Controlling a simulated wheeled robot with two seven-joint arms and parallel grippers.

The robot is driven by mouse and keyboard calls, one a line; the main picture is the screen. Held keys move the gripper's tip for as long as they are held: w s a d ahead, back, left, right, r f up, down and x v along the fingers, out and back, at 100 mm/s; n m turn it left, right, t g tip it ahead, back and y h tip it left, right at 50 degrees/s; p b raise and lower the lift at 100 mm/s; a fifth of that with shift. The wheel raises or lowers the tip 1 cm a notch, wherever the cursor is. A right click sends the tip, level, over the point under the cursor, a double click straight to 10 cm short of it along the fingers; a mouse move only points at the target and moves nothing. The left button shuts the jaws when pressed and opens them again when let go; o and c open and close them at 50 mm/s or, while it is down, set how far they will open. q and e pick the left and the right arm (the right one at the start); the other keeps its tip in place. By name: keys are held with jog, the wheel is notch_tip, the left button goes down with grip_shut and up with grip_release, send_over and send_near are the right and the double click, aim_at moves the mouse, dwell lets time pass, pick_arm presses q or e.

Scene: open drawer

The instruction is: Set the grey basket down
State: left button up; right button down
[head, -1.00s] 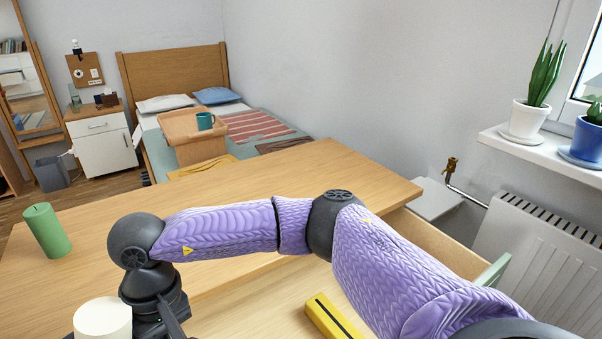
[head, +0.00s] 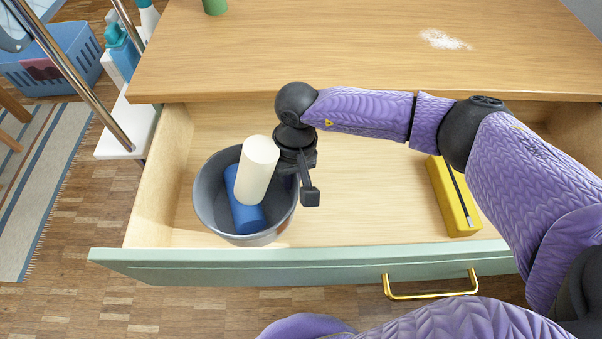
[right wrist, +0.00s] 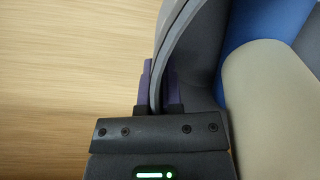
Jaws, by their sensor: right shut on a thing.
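The grey basket (head: 207,205) is a round, dark grey bowl-like container. In the head view it is over the left part of the open drawer (head: 350,220); I cannot tell whether its base touches the drawer floor. My right gripper (head: 292,168) is shut on the basket's right rim. In the right wrist view the curved grey rim (right wrist: 172,45) runs between the fingers (right wrist: 160,85). My left gripper is not in view.
A yellow box (head: 450,195) with a dark strip lies in the drawer's right part. The drawer floor between is clear. The wooden top (head: 330,45) behind holds a green cylinder (head: 215,6) and white powder (head: 445,40). A blue crate (head: 55,60) stands on the floor at left.

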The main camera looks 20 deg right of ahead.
notch_tip(320, 180, down, 5)
jog(key=shift+f+b, duration=0.1)
jog(key=shift+b, duration=1)
jog(key=shift+r, duration=0.2)
jog(key=shift+f, duration=0.2)
jog(key=c, duration=0.8)
grip_release()
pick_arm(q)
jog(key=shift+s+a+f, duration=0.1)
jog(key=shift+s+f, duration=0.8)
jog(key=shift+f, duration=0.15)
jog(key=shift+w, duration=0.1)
pick_arm(e)
jog(key=shift+r, duration=0.1)
